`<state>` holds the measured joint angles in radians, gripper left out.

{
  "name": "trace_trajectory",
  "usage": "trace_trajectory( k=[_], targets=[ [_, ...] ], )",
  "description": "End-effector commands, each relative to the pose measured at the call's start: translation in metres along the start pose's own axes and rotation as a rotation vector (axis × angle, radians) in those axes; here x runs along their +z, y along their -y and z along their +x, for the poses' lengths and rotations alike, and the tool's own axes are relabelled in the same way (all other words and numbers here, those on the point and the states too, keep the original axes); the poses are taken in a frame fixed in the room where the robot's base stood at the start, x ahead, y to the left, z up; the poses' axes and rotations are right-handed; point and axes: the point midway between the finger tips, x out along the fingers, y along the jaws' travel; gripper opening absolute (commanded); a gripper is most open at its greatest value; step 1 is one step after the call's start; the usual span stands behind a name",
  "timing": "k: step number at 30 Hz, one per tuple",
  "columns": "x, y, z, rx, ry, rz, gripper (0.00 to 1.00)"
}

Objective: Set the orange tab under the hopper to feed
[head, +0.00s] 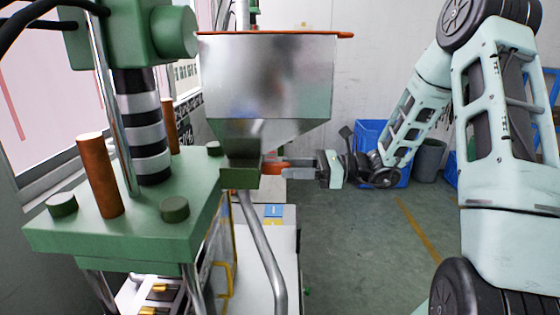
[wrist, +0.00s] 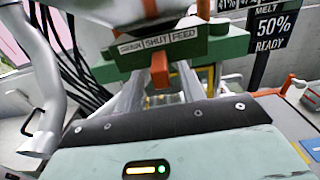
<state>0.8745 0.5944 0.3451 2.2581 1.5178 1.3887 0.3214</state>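The orange tab (wrist: 160,71) sticks out under the small green block (wrist: 160,46) below the hopper (head: 270,80). In the wrist view the block carries labels; SHUT and FEED are readable, and the leftmost is too small to read surely. The tab sits below SHUT, left of FEED. My gripper (wrist: 160,76) is open, with one grey finger on each side of the tab and a gap showing on both sides. In the head view my gripper (head: 285,165) reaches in from the right to the tab (head: 271,168), which is partly hidden by the fingers.
A green press plate (head: 130,215) with posts stands left of the hopper. A grey pipe (head: 262,250) runs below the block. A blue bin (head: 375,140) stands behind my arm. A screen (wrist: 271,28) reads 50% READY. Floor at the right is mostly clear.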

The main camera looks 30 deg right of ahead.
Motion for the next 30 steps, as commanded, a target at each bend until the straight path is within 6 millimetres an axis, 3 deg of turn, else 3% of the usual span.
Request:
trace_trajectory(
  k=[6,18,22,23,27,30],
  targets=[
    [0.001,0.0,0.027,0.001,0.0,0.001,0.4],
    [-0.001,0.0,0.033,-0.001,-0.001,-0.001,0.4],
    [0.0,0.0,0.033,-0.001,-0.001,-0.001,0.04],
    [0.0,0.0,0.033,-0.001,-0.001,-0.001,0.0],
    [0.0,0.002,0.033,-0.001,-0.001,-0.001,0.0],
    [0.001,0.013,0.033,-0.001,0.001,-0.002,0.0]
  ],
)
